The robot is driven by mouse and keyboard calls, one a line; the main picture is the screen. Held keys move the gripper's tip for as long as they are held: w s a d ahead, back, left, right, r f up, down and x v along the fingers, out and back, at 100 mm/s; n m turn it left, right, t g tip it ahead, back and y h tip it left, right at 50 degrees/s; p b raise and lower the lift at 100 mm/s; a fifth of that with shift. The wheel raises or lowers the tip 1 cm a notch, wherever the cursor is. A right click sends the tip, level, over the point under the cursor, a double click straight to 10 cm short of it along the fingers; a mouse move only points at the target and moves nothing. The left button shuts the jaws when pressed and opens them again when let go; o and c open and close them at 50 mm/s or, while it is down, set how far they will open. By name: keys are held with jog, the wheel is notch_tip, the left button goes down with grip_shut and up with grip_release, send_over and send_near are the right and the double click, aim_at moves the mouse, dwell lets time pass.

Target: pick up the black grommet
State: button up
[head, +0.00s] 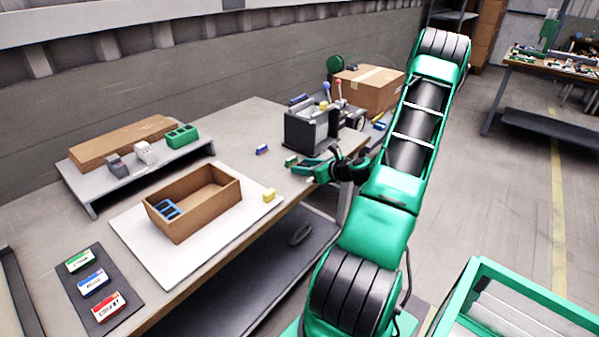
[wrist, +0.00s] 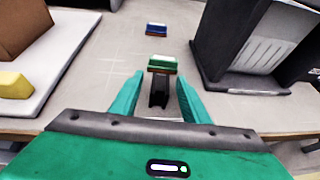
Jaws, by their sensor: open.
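My gripper (head: 312,168) is open over the table near its front edge, left of the grey machine. In the wrist view, its two green fingers (wrist: 160,80) point forward on either side of a small black piece (wrist: 158,92). A green-and-white block (wrist: 162,64) sits just beyond that piece, and it also shows in the head view (head: 291,161). I cannot tell whether the black piece is the grommet, or whether the fingers touch it. A dark ring-like thing (head: 300,233) lies on the lower shelf.
A grey machine (head: 312,128) stands close to the right of my fingers. A blue block (head: 262,149) lies farther back. A yellow block (head: 269,195) and a brown tray (head: 206,217) are on a white board to the left. A cardboard box (head: 370,88) stands behind.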

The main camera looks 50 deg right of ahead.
jog(key=shift+c, duration=0.7)
grip_shut()
jog(key=shift+r, duration=0.1)
